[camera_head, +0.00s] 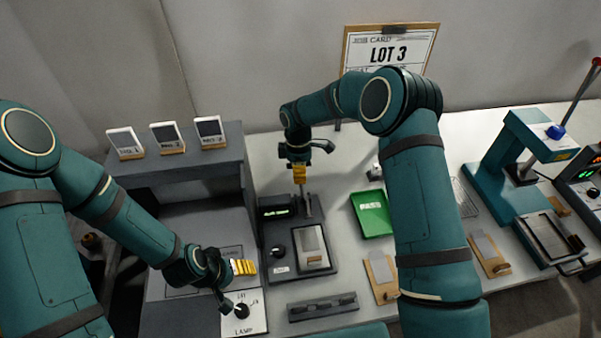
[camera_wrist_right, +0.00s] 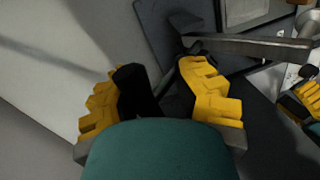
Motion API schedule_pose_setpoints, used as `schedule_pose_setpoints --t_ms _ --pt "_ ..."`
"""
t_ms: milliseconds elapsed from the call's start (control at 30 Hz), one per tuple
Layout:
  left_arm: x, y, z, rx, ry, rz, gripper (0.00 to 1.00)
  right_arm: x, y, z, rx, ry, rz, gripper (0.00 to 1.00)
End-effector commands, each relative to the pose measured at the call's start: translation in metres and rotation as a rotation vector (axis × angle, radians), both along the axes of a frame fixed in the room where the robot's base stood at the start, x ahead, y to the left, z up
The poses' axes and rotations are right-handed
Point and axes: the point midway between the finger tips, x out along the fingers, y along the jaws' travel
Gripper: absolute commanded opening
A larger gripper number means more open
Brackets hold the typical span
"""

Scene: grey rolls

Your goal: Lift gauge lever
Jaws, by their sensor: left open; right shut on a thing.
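The gauge (camera_head: 282,258) is a dark grey unit with a green-lit display, a knob and a pale plate, standing mid-bench in the head view. My right gripper (camera_head: 299,172) is above its back part, its yellow fingers pointing down and shut on the gauge lever. In the right wrist view my right gripper (camera_wrist_right: 158,95) has its yellow fingers on either side of a black part (camera_wrist_right: 135,88), which I take as the lever's grip. A grey metal bar (camera_wrist_right: 255,46) runs beside the right finger.
A green PASS tray (camera_head: 372,213) lies right of the gauge. A dark slotted rack (camera_head: 322,306) lies in front of it. The lamp panel (camera_head: 250,318) has a black knob. A teal press (camera_head: 515,185) stands at right. Three cards stand on the grey shelf (camera_head: 180,160).

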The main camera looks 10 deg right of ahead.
Motion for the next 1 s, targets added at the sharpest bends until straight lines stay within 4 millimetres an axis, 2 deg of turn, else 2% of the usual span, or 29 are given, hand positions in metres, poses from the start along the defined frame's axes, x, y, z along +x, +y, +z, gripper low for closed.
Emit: schedule_pose_setpoints --t_ms 33,767,800,833,1000 --pt "0.0 0.0 -0.0014 0.0 0.0 0.0 0.68 -0.0056 0.0002 -0.0114 0.0 0.015 -0.001 0.0" --pt "-0.0001 -0.0001 -0.0015 0.0 0.0 0.0 0.68 -0.0057 0.0004 -0.0115 0.001 0.016 -0.003 0.0" --pt "-0.0001 -0.0001 -0.0015 0.0 0.0 0.0 0.68 -0.0057 0.0004 -0.0115 0.001 0.016 -0.003 0.34" --pt "-0.0001 0.0 -0.0014 0.0 0.0 0.0 0.68 -0.0058 0.0004 -0.0114 0.0 0.016 -0.002 0.39" --pt "0.0 0.0 -0.0012 0.0 0.0 0.0 0.68 -0.0052 0.001 -0.0098 0.001 0.015 -0.001 0.39"
